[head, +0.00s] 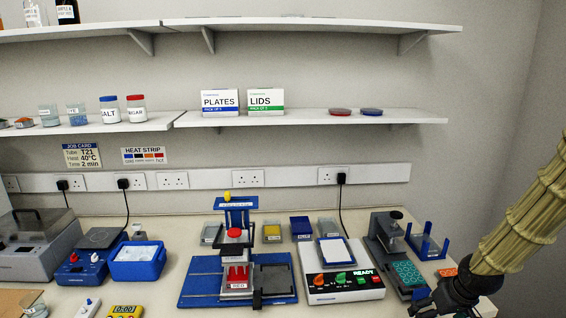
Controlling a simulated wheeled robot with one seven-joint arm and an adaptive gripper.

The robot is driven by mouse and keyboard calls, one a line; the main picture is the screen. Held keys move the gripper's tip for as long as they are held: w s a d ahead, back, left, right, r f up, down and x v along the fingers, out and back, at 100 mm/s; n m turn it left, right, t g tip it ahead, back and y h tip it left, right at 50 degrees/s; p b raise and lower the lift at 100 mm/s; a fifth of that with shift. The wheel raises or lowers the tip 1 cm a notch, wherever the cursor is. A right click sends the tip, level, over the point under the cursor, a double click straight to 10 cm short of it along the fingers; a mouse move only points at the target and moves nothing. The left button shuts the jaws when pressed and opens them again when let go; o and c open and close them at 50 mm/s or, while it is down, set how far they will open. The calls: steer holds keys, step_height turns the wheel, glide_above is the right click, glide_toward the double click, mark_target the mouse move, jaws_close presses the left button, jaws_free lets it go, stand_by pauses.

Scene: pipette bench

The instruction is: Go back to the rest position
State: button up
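My gripper (432,303) is black and shows at the lower right, at the end of my tan, ribbed arm coming in from the right edge. It is over or close by the right front part of the bench. The bottom of the picture cuts part of it off. Its fingers are small and dark, so I cannot tell whether they are open or shut. I see no object clearly held in it.
Close to the gripper are a dark device with a teal well plate (406,273) and a blue-posted stand (428,246). Shelves (310,117) hang above.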

steer(key=s+a+f+g+b, duration=0.1)
steer(key=s+a+f, duration=0.45)
steer(key=f, duration=0.45)
steer(key=s+a+f+g+b, duration=0.1)
steer(key=s+a+f, duration=0.5)
steer(key=f, duration=0.4)
steer(key=s+a+f+g+b, duration=0.1)
steer(key=s+a+f, duration=0.1)
steer(key=s+f, duration=0.4)
steer(key=s+a+f+m+g+b, duration=0.1)
steer(key=s+a+f, duration=0.2)
steer(key=s, duration=1.2)
step_height(320, 180, down, 4)
steer(key=shift+a+r+h, duration=0.1)
steer(key=shift+a+h, duration=0.15)
steer(key=shift+h, duration=0.05)
steer(key=shift+s, duration=0.1)
